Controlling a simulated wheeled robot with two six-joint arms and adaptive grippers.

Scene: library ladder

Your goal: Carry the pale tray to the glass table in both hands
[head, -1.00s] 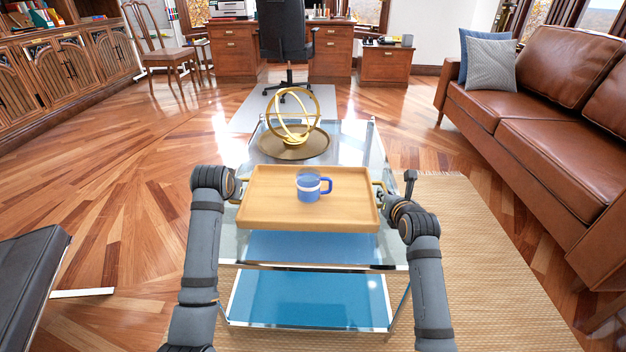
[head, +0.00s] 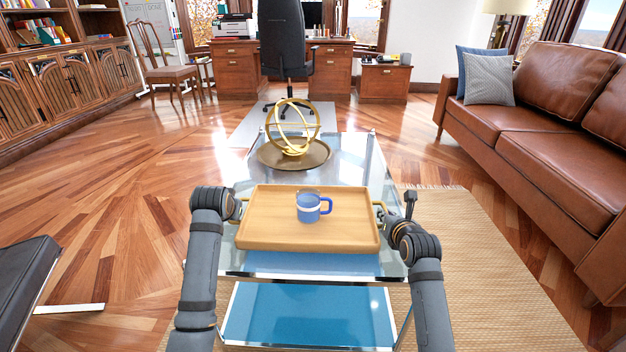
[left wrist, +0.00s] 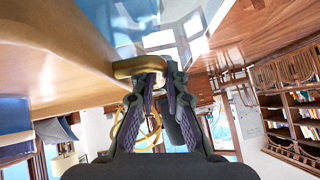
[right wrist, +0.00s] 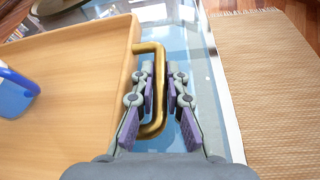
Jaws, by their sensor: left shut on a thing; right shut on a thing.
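The pale wooden tray (head: 270,222) is level over the near part of the glass table (head: 350,162). I cannot tell whether its underside touches the glass. A blue mug (head: 308,208) with a white band stands upright on the tray. My left gripper (head: 241,207) is shut on the tray's left brass handle, which shows in the left wrist view (left wrist: 138,67). My right gripper (head: 383,217) is shut on the right brass handle; in the right wrist view the handle (right wrist: 157,62) passes between the fingers. In the head view, my arms partly hide both handles.
A gold ring sculpture (head: 292,130) on a round base stands on the table's far part, beyond the tray. A brown leather sofa (head: 550,130) is at right, a woven rug (head: 480,260) below it. A dark seat (head: 22,270) is at near left. Wooden floor lies open at left.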

